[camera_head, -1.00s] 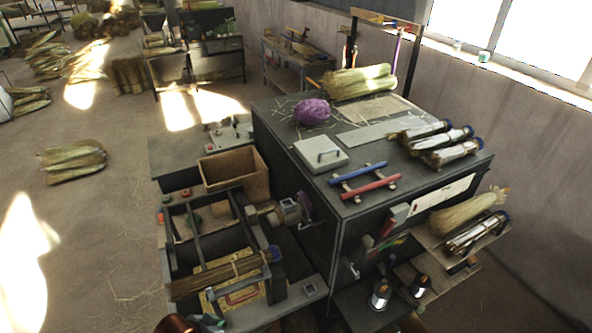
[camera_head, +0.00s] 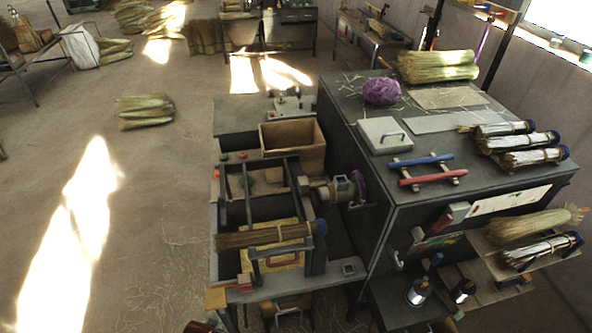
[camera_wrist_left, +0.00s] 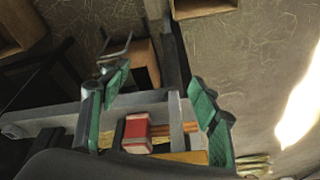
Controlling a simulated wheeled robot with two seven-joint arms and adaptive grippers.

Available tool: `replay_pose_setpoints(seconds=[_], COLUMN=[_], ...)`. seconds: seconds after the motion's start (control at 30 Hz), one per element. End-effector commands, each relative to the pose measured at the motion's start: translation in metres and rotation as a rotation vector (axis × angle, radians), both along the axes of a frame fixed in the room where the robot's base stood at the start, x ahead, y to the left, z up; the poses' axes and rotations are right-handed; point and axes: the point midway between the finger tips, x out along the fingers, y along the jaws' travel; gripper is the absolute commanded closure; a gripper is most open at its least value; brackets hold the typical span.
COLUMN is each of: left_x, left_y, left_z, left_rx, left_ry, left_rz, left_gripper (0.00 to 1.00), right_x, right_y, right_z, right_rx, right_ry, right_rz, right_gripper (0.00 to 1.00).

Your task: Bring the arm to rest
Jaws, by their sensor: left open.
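My left gripper (camera_wrist_left: 160,88) shows in the left wrist view, its two green-padded fingers spread wide. It is open and nothing is gripped in it. Beyond the fingers, a red and white block (camera_wrist_left: 137,131) with a wooden rod beside it shows in the gap. My left gripper is not clearly visible in the head view. My right gripper is in neither view.
A broom bundle (camera_head: 262,237) lies across the machine frame, with a cardboard box (camera_head: 293,146) behind it. The dark workbench (camera_head: 345,130) holds a purple twine ball (camera_head: 382,91), a blue handle (camera_head: 420,160), a red handle (camera_head: 432,177) and several bundles. Open floor (camera_head: 130,210) lies to the left.

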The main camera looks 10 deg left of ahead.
Motion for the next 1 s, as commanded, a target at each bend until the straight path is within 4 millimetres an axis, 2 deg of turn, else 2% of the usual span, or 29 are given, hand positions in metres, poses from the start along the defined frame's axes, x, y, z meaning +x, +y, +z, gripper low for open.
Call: replay_pose_setpoints(seconds=[0.03, 0.17, 0.2, 0.27, 0.4, 0.47, 0.5, 0.6, 0.7, 0.8, 0.9, 1.0], left_x=[-0.002, -0.009, -0.015, -0.024, -0.059, -0.078, -0.092, -0.129, -0.167, -0.199, -0.219, -0.230], left_y=[-0.001, -0.005, -0.006, -0.008, -0.012, -0.013, -0.014, -0.014, -0.014, -0.013, -0.011, -0.009], left_z=[-0.031, -0.109, -0.136, -0.176, -0.261, -0.294, -0.315, -0.361, -0.396, -0.419, -0.430, -0.435], left_rx=[-0.003, -0.009, -0.011, -0.014, -0.019, -0.022, -0.023, -0.025, -0.026, -0.027, -0.027, -0.027], left_ry=[0.016, 0.043, 0.054, 0.068, 0.102, 0.116, 0.127, 0.151, 0.171, 0.186, 0.195, 0.200], left_rz=[-0.004, -0.016, -0.019, -0.026, -0.042, -0.049, -0.054, -0.065, -0.076, -0.085, -0.090, -0.094], left_gripper=[0.43, 0.43, 0.43, 0.43, 0.43, 0.43, 0.43, 0.43, 0.43, 0.43, 0.43, 0.43], right_x=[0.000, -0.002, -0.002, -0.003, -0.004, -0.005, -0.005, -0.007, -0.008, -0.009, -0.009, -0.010], right_y=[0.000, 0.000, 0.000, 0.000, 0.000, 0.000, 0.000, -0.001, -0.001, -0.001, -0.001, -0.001], right_z=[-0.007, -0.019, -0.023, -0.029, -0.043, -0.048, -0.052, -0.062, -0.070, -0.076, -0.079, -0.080], right_rx=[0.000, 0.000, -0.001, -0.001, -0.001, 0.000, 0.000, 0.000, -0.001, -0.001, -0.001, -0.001], right_ry=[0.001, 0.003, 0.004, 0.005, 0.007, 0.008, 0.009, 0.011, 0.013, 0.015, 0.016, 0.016], right_rz=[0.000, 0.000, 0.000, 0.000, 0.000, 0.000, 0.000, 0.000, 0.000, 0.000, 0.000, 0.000], right_gripper=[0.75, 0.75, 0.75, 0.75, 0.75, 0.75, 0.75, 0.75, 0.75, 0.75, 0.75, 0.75])
